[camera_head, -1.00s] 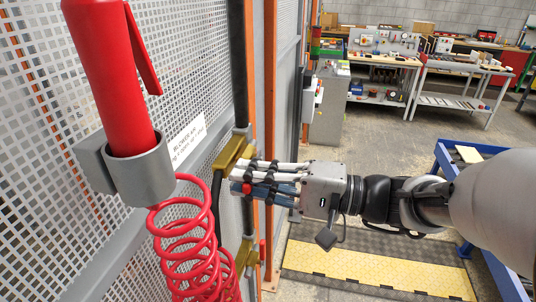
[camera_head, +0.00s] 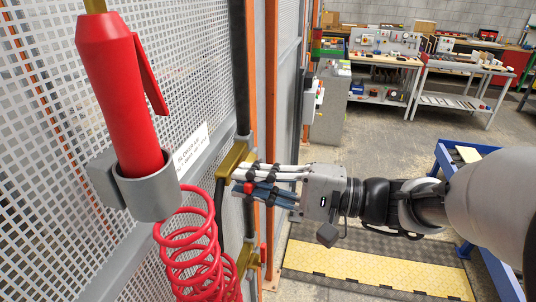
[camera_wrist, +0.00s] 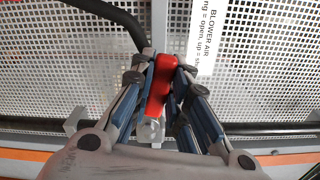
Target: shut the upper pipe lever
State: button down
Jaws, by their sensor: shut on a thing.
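The upper pipe lever is a red handle (camera_head: 249,188), mostly hidden by my fingers in the head view. In the wrist view the red lever (camera_wrist: 160,84) stands between the two finger pads. My gripper (camera_head: 246,179) is shut on it, with its fingertips (camera_wrist: 161,72) on both sides. The brass valve (camera_head: 233,159) of the upper lever sits on the dark vertical pipe (camera_head: 241,70), just left of my fingers. A second brass valve with a small red lever (camera_head: 263,252) shows lower down, below my gripper.
A red cylindrical tool (camera_head: 122,90) stands in a grey holder (camera_head: 150,192) at the left, with a red coiled hose (camera_head: 190,255) below it. A perforated panel (camera_head: 45,130) carries a white label (camera_head: 190,148). A blue-framed table (camera_head: 447,160) stands right; yellow floor plates (camera_head: 375,268) lie below.

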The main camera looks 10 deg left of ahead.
jog(key=r+m+p, duration=0.1)
jog(key=m+p, duration=0.1)
jog(key=r+m+p, duration=0.1)
jog(key=p, duration=0.1)
jog(key=shift+w+r+m, duration=0.2)
jog(key=shift+w+m, duration=0.15)
jog(key=shift+m, duration=0.05)
jog(key=m+p, duration=0.1)
jog(key=p, duration=0.1)
jog(key=w+r+m+p, duration=0.1)
jog(key=m, duration=0.1)
jog(key=m+p, duration=0.1)
jog(key=p, duration=0.1)
jog(key=shift+w+d+r+m+p, duration=0.1)
jog(key=shift+w+r+m+p, duration=0.2)
jog(key=shift+w+r+p, duration=0.1)
jog(key=shift+w+d+r+m+p, duration=0.15)
jog(key=shift+w+m+p, duration=0.45)
jog(key=shift+m+p, duration=0.75)
jog(key=shift+w+a+r+m+p, duration=0.1)
jog(key=shift+w+m+p, duration=0.5)
jog(key=shift+m+p, duration=0.7)
jog(key=shift+w+d+r+m+p, duration=0.15)
jog(key=shift+w+m+p, duration=0.45)
jog(key=shift+m+p, duration=0.75)
jog(key=shift+a+n+p, duration=0.1)
jog(key=shift+n+p, duration=0.2)
jog(key=c, duration=1.5)
grip_release()
